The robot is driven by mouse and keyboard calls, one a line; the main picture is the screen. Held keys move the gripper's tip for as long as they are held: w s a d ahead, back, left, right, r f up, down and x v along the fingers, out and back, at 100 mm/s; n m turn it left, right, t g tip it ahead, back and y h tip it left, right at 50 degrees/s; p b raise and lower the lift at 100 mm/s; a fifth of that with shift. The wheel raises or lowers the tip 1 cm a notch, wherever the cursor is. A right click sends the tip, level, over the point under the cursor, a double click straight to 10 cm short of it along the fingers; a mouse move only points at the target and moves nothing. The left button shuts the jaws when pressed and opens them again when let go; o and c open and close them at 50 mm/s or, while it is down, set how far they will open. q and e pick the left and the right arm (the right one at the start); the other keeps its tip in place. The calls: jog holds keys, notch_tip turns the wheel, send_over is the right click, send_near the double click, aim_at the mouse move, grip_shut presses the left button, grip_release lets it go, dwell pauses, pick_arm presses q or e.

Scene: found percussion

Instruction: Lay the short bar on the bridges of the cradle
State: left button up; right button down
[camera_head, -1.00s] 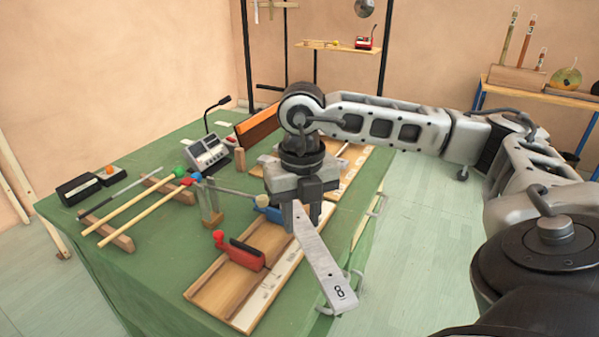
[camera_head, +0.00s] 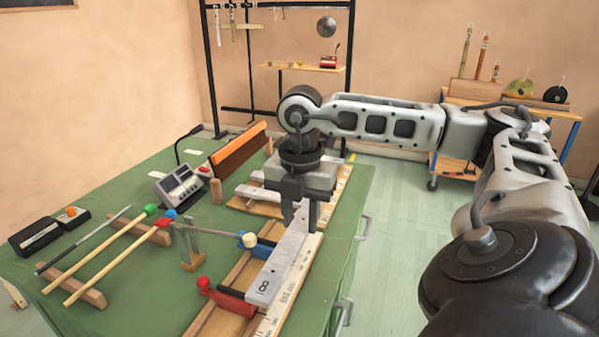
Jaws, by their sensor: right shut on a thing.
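My right gripper (camera_head: 300,224) points down over the right side of the green table and is shut on a grey metal bar (camera_head: 277,265) marked with an 8. The bar runs from between the fingers toward the near side, over a wooden frame (camera_head: 237,271) that looks like the cradle. I cannot tell whether the bar touches it. The bridges under the bar are hidden. A white strip with markings (camera_head: 284,299) runs along the frame's right side. My left gripper is out of view.
Other pale bars (camera_head: 252,194) lie on wood behind my gripper. Mallets (camera_head: 118,258) rest on wooden blocks at the left. A grey device with a microphone (camera_head: 179,188) and an orange-faced board (camera_head: 239,150) stand farther back. A metal upright on a wooden block (camera_head: 191,258) stands left of the frame.

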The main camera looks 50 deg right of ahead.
notch_tip(320, 180, down, 6)
jog(key=b, duration=0.4)
jog(key=shift+r, duration=0.15)
jog(key=shift+w+a+r+p, duration=0.2)
jog(key=shift+w+p, duration=0.2)
jog(key=shift+w, duration=0.25)
jog(key=shift+w+a+r+p, duration=0.2)
jog(key=shift+w+p, duration=0.2)
jog(key=shift+w, duration=0.2)
jog(key=shift+w+a+p, duration=0.2)
jog(key=shift+w+p, duration=0.15)
jog(key=shift+w, duration=0.25)
jog(key=shift+w+a+p, duration=0.15)
jog(key=shift+w+p, duration=0.15)
jog(key=shift+w, duration=0.3)
jog(key=shift+w+a+f+p, duration=0.1)
jog(key=shift+w+a+p, duration=0.15)
jog(key=shift+w, duration=0.4)
jog(key=shift+w+a+f+p, duration=0.1)
jog(key=shift+w+p, duration=0.15)
jog(key=shift+w, duration=0.35)
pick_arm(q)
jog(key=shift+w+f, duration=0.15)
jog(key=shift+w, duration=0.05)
pick_arm(e)
jog(key=shift+f, duration=0.4)
pick_arm(q)
jog(key=shift+b, duration=0.4)
pick_arm(e)
jog(key=shift+f, duration=0.15)
